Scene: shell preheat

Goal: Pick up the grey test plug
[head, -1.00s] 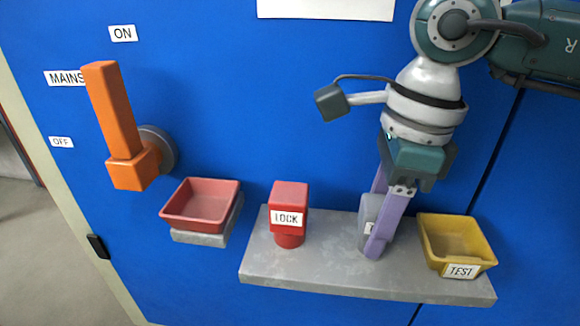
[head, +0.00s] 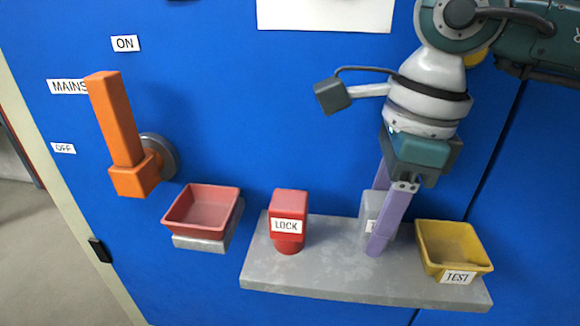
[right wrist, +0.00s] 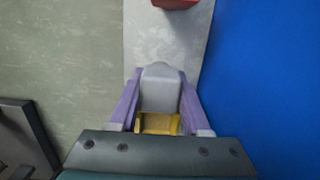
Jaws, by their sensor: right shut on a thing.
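The grey test plug (head: 367,226) is at the right part of the grey shelf (head: 330,285), partly hidden behind a purple finger in the head view. My right gripper (head: 378,228) is shut on it, with one finger on each side. In the right wrist view the plug (right wrist: 160,88) sits between the two purple fingers of the right gripper (right wrist: 158,105). I cannot tell whether the plug's base touches the shelf. The yellow TEST tray (head: 450,246) is just right of the gripper. My left gripper is not in view.
A red LOCK block (head: 289,219) stands on the shelf, left of the gripper. A red tray (head: 202,208) sits on a small ledge further left. The orange MAINS lever (head: 118,120) sticks out of the blue panel (head: 250,110). The shelf is bare between LOCK block and plug.

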